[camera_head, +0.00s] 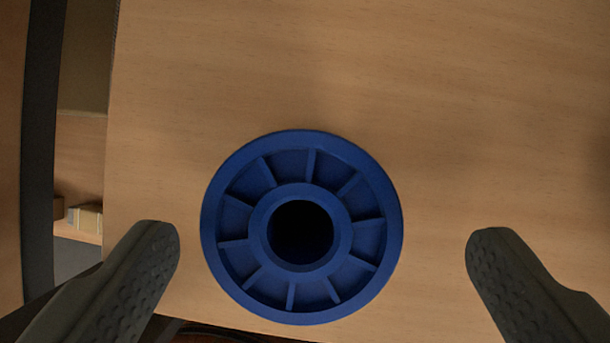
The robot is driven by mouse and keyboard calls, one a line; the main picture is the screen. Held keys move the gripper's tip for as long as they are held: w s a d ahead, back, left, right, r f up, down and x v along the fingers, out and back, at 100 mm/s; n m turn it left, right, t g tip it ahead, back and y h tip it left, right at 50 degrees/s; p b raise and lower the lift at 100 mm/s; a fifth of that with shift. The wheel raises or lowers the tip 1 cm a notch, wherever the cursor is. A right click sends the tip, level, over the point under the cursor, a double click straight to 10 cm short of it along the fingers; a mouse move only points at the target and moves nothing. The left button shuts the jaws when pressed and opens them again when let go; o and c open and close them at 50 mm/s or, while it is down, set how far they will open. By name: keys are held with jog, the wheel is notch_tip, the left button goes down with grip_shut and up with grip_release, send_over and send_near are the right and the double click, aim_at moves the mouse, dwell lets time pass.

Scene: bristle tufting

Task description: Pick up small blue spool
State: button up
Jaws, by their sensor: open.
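A small blue spool (353,238) stands on end on a wooden table. I look down on its ribbed round flange and the dark hole in its centre. My gripper (322,248) is open, with one dark textured finger left of the spool and the other right of it. Neither finger appears to touch the spool; the gap on the right is wider than on the left. How far the fingertips are above the table is hard to tell. The spool's body below the flange is hidden.
The wooden tabletop (480,90) is clear behind and right of the spool. Its left edge runs near a dark upright post (42,140). Beyond that edge, lower down, are shelf-like surfaces with small boxes (86,219). The table's front edge lies close below the spool.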

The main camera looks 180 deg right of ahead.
jog(key=x, duration=0.5)
jog(key=shift+s+a, duration=0.1)
jog(key=shift+a, duration=0.3)
jog(key=c, duration=1.1)
